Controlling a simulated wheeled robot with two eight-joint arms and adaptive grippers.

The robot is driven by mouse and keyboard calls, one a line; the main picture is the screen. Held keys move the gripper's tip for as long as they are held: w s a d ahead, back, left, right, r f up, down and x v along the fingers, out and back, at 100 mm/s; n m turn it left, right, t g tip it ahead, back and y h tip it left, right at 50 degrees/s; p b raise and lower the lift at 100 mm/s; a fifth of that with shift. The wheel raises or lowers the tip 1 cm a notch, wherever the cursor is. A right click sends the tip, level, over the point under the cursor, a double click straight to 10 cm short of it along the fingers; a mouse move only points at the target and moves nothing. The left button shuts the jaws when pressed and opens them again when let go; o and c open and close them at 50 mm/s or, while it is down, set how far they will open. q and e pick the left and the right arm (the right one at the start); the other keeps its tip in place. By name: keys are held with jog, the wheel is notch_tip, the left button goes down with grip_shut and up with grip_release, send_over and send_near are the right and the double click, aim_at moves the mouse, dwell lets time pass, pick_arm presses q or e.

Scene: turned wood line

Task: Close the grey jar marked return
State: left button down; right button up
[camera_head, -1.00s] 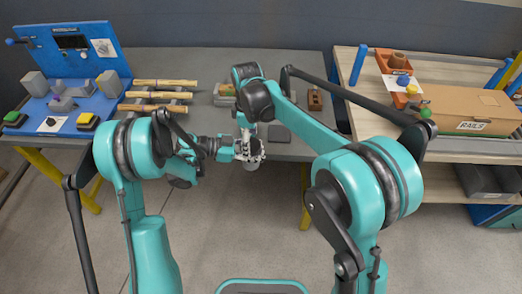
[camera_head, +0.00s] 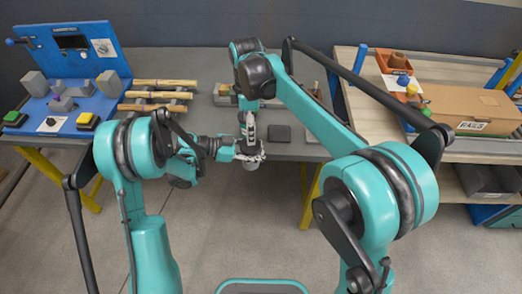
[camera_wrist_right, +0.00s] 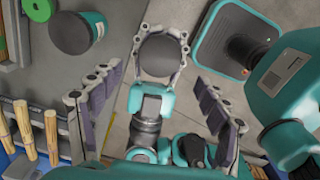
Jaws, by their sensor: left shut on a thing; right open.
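A grey jar (camera_head: 251,166) is held in my left gripper (camera_head: 249,154) at the front edge of the bench. In the right wrist view its round dark grey top (camera_wrist_right: 160,55) sits between the left gripper's fingers (camera_wrist_right: 161,46). I cannot tell whether that top is a lid or the jar's mouth, and no marking is readable. My right gripper (camera_head: 250,128) is above the left one, over the jar.
A dark, round-cornered thing (camera_head: 279,133) lies on the bench (camera_head: 215,65), right of the grippers. Wooden rods (camera_head: 160,95) and a blue panel station (camera_head: 75,85) are at left. A cardboard box (camera_head: 465,107) stands on the right shelf. Open floor lies in front.

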jog(key=shift+r+n, duration=0.65)
jog(key=shift+n, duration=0.55)
jog(key=shift+f, duration=0.15)
jog(key=shift+f, duration=3.9)
jog(key=c, duration=1.2)
jog(key=m, duration=0.3)
jog(key=shift+m, duration=0.3)
jog(key=o, duration=1.3)
